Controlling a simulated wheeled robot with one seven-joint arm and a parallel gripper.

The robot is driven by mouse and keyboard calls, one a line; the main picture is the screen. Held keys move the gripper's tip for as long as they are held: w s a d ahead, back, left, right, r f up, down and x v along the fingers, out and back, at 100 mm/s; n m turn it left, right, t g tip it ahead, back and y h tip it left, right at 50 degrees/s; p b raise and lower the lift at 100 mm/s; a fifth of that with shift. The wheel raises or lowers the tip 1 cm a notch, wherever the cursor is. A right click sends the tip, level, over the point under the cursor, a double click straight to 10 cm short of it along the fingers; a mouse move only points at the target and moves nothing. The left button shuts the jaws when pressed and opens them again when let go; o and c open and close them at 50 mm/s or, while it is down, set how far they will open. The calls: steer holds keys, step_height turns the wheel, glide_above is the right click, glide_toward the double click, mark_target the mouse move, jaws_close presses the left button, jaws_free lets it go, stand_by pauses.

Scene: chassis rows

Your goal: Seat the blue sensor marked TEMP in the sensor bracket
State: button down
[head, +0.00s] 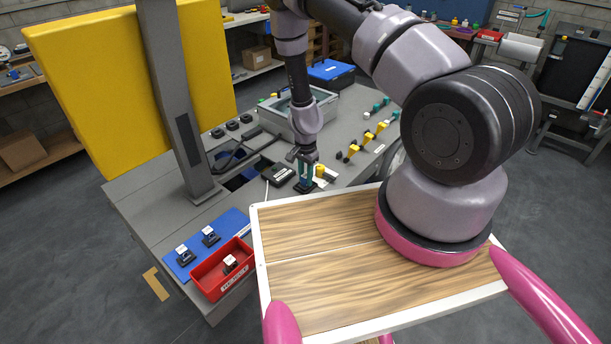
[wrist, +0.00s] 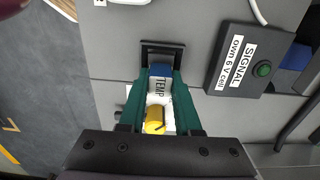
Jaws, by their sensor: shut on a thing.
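My gripper (wrist: 160,75) is shut on the blue sensor (wrist: 159,72), whose white label reads TEMP. Its teal fingers lie on both sides of the sensor. A black frame-like bracket (wrist: 163,48) lies directly in front of the fingertips in the wrist view. The sensor's blue end is close to the frame's near side; I cannot tell whether they touch. In the head view my gripper (head: 305,177) points down just above the dark bracket (head: 305,187) on the grey bench. The sensor is mostly hidden there.
A black SIGNAL box with a green button (wrist: 263,69) stands right of the bracket. A yellow cylinder (wrist: 155,117) is near my fingers. A blue mat (head: 224,228) with two dark parts and a red bin (head: 217,286) are at the bench's front left.

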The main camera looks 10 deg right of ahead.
steer(key=shift+f, duration=0.15)
steer(key=c, duration=0.5)
jaws_free()
step_height(320, 180, up, 11)
steer(key=shift+f, duration=0.15)
step_height(320, 180, up, 34)
steer(key=s+a+f+n+t+y, duration=0.1)
steer(key=s+n+t+y, duration=0.1)
steer(key=n+t+y, duration=0.15)
steer(key=s+d+r+n+t, duration=0.1)
steer(key=s+d+r, duration=0.1)
steer(key=s+r, duration=0.4)
steer(key=s+d+r+n+t+h, duration=0.1)
steer(key=s+d+r, duration=0.1)
steer(key=s+r, duration=0.4)
steer(key=s+d+r+n+t, duration=0.1)
steer(key=s+d+r, duration=0.1)
steer(key=s+r, duration=0.4)
steer(key=shift+s+d+r+t+h, duration=0.1)
steer(key=shift+s+d+t+h, duration=0.1)
steer(key=shift+s, duration=0.4)
steer(key=shift+s+d+t+h, duration=0.1)
steer(key=shift+s+d+t, duration=0.05)
steer(key=shift+s, duration=0.45)
